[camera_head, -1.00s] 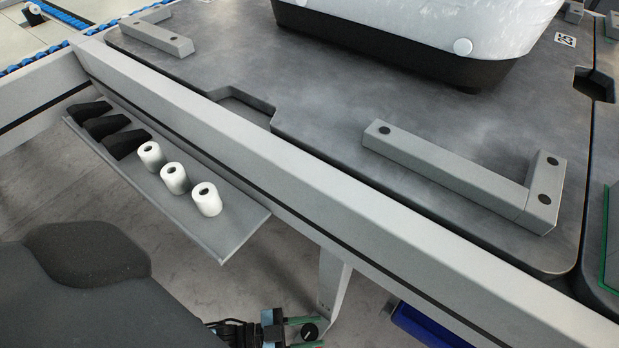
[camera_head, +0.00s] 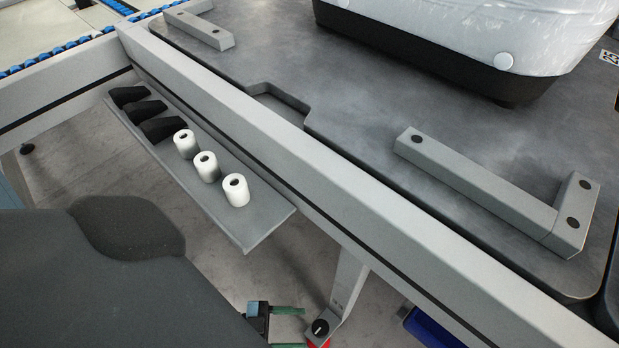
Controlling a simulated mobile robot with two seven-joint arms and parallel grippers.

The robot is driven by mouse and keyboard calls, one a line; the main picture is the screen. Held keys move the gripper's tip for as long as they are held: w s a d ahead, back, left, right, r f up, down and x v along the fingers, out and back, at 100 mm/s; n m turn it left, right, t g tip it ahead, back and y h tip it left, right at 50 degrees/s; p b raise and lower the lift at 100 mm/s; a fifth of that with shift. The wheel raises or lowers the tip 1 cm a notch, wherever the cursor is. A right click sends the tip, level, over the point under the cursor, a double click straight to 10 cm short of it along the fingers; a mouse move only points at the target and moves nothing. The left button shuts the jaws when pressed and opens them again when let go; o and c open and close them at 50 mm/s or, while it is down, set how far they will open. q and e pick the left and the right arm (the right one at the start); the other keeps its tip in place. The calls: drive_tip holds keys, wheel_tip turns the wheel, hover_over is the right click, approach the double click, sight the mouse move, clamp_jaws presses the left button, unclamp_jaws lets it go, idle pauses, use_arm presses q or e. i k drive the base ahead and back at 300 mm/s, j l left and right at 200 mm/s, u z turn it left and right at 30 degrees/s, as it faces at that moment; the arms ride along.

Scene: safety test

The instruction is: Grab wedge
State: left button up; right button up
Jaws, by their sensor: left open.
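Three black wedges lie side by side at the far left end of a narrow grey shelf. They are the far wedge (camera_head: 128,95), the middle wedge (camera_head: 144,110) and the near wedge (camera_head: 164,128). My left gripper (camera_head: 290,326) shows at the bottom edge, with two green fingers apart and nothing between them. It is below and to the right of the shelf, well away from the wedges. My right gripper is not in view.
Three white cylinders (camera_head: 207,167) stand on the shelf (camera_head: 262,222) beside the wedges. A grey frame beam (camera_head: 330,200) runs along the shelf's back. Beyond it, a grey plate (camera_head: 350,110) carries a white-and-black housing (camera_head: 460,40). A blue bin (camera_head: 435,328) is low at right.

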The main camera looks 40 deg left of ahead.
sight(156, 130)
drive_tip(key=k+j, duration=0.2)
drive_tip(key=j, duration=0.15)
drive_tip(key=k+j, duration=0.25)
drive_tip(key=j, duration=0.15)
drive_tip(key=k+j, duration=0.2)
drive_tip(key=j, duration=0.15)
